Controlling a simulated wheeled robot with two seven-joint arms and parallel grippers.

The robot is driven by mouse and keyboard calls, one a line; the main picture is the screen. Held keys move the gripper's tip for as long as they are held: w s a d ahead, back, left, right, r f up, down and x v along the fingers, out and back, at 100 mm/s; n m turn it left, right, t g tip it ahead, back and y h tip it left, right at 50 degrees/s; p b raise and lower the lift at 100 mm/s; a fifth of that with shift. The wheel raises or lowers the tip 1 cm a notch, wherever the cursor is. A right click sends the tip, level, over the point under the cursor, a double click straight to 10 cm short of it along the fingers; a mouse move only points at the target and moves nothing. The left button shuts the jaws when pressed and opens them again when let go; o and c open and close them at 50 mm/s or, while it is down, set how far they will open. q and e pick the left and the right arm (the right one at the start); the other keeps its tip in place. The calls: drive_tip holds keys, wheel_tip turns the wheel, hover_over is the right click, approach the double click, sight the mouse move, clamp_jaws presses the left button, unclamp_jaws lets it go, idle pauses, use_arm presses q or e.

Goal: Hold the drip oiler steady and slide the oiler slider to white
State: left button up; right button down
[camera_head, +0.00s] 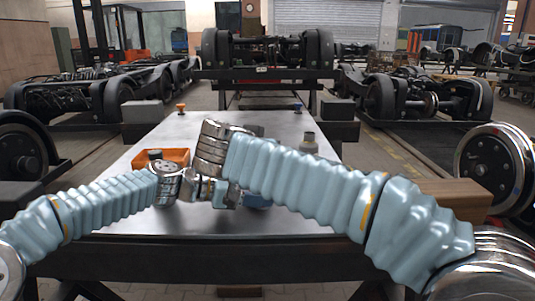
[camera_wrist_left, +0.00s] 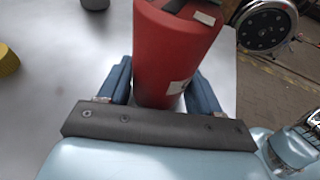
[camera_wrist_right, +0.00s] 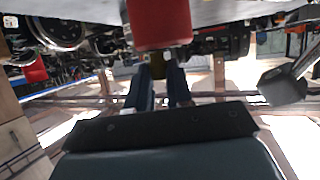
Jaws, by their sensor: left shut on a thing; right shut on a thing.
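The drip oiler (camera_wrist_left: 172,50) is a red body with a dark top part and pale patches, seen large in the left wrist view. My left gripper (camera_wrist_left: 160,90) is shut on it, with a blue finger on each side. The right wrist view shows the red body (camera_wrist_right: 158,25) just beyond my right gripper (camera_wrist_right: 158,85). That gripper is shut on a small dark yellowish part, probably the oiler slider (camera_wrist_right: 157,68). Its setting and any white mark for it cannot be made out. In the head view my wrists hide the oiler.
A pale metal table (camera_head: 270,222) lies under both arms. An orange-topped piece (camera_head: 181,109) and a blue-topped piece (camera_head: 299,108) stand farther back. The far middle of the table is clear.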

drive_tip(key=shift+a, duration=1.3)
drive_tip(key=c, duration=0.9)
unclamp_jaws()
drive_tip(key=shift+c, duration=0.2)
drive_tip(key=v, duration=1.2)
use_arm(q)
drive_tip(key=o, duration=0.9)
drive_tip(key=shift+c, duration=0.2)
